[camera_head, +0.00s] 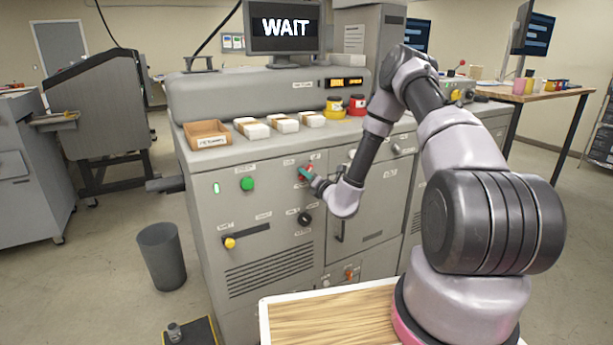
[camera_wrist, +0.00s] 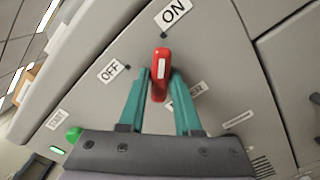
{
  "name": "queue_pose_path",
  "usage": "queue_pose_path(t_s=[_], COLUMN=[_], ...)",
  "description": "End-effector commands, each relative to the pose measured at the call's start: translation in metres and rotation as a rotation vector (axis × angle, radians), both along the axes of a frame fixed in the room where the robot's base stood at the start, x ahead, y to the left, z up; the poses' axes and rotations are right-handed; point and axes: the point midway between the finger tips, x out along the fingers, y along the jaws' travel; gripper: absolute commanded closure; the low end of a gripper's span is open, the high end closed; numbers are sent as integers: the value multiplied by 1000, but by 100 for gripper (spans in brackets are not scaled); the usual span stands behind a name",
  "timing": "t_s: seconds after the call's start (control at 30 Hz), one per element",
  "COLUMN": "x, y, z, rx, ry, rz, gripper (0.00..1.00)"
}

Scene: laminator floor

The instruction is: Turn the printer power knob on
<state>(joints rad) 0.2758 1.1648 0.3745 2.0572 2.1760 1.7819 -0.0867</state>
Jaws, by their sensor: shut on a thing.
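The red power knob (camera_wrist: 160,66) with a white stripe is on the grey front panel of the printer (camera_head: 265,240). In the wrist view, its upper end points towards the dot below the ON label (camera_wrist: 175,11). The OFF label (camera_wrist: 112,70) is to its left. My gripper (camera_wrist: 161,74) has its two teal fingers closed on either side of the red knob. In the head view the knob (camera_head: 303,173) is small and partly covered by my gripper (camera_head: 309,176).
A green button (camera_head: 247,184), a yellow knob (camera_head: 229,243) and a black knob (camera_head: 304,219) are nearby on the same panel. A screen (camera_head: 285,27) above reads WAIT. A grey bin (camera_head: 163,257) stands on the floor at left.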

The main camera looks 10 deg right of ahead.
Motion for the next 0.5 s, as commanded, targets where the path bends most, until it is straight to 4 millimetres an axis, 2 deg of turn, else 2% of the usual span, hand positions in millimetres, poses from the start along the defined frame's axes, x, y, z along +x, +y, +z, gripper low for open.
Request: queue_pose_path(t_s=[0.17,0.2,0.23,0.27,0.5], x=[0,0,0,0,0], y=[0,0,0,0,0], z=[-1,-1,-1,-1,0], rx=[-1,-1,-1,-1,-1], ry=[2,2,2,2,0], rz=[-1,-1,-1,-1,-1], gripper=[100,52,41,39,39])
